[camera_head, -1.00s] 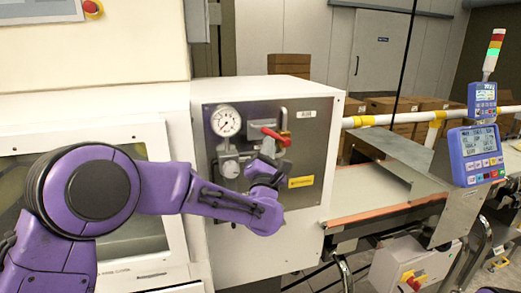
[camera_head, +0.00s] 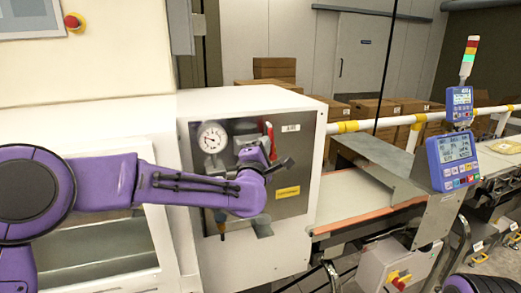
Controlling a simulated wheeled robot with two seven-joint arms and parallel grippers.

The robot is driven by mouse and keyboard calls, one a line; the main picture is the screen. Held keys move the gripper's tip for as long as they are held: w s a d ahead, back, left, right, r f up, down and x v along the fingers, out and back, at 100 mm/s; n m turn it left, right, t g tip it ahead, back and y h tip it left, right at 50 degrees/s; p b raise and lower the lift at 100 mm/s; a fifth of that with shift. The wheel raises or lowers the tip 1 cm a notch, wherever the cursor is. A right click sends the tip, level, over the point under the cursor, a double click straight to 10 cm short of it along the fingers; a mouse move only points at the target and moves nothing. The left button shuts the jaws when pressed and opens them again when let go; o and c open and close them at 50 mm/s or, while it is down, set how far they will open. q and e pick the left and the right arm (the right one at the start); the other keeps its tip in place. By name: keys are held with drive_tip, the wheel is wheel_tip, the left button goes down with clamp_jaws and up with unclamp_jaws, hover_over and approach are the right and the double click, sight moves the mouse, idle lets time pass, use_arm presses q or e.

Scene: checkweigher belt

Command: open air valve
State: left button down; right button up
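The air valve's red handle (camera_head: 269,129) stands about upright on the grey panel (camera_head: 295,148) of a white cabinet, under a small "AIR" label. Its lower part and the valve body are hidden behind my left gripper. A round white gauge (camera_head: 212,137) is left of the handle. My purple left arm comes in from the left across the panel. My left gripper (camera_head: 284,164) is just below and in front of the handle. Its finger opening cannot be made out, nor whether it touches the handle. My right gripper is not in view.
A yellow label (camera_head: 287,192) is low on the panel. The conveyor belt (camera_head: 350,193) with a metal cover runs off to the right. A blue display unit (camera_head: 454,158) stands beside it. Cardboard boxes (camera_head: 372,109) are stacked behind. A red button (camera_head: 73,22) is at top left.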

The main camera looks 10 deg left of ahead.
use_arm(q)
drive_tip(key=shift+w+d+r, duration=0.15)
drive_tip(key=shift+w+r, duration=0.05)
drive_tip(key=shift+r, duration=0.1)
idle(0.6)
